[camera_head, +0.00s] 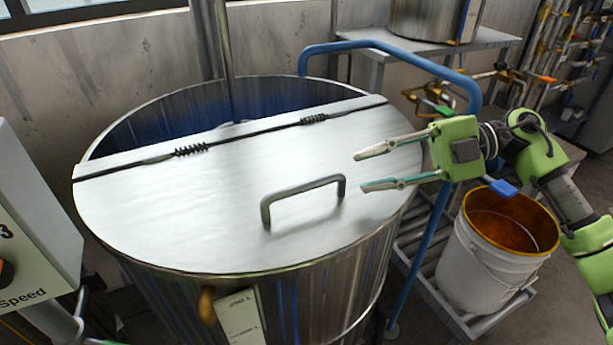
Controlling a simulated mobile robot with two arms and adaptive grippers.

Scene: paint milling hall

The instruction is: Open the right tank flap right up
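The large steel tank (330,290) stands in the middle of the head view. Its flap (215,215) is a flat grey half-lid that lies shut over the near part, hinged along a dark line with two springs. A dark grey handle (303,188) stands up from the flap. The far part of the tank is open and shows a dark blue inside. My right gripper (362,171) comes in from the right, above the flap's right edge. Its two fingers are spread and empty, pointing left, a little apart from the handle. My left gripper is not in view.
A blue cart rail (430,66) curves behind and to the right of the tank, close to my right gripper. A white bucket (480,262) with an orange inside stands on the cart at right. A grey control box (35,220) marked Speed is at left.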

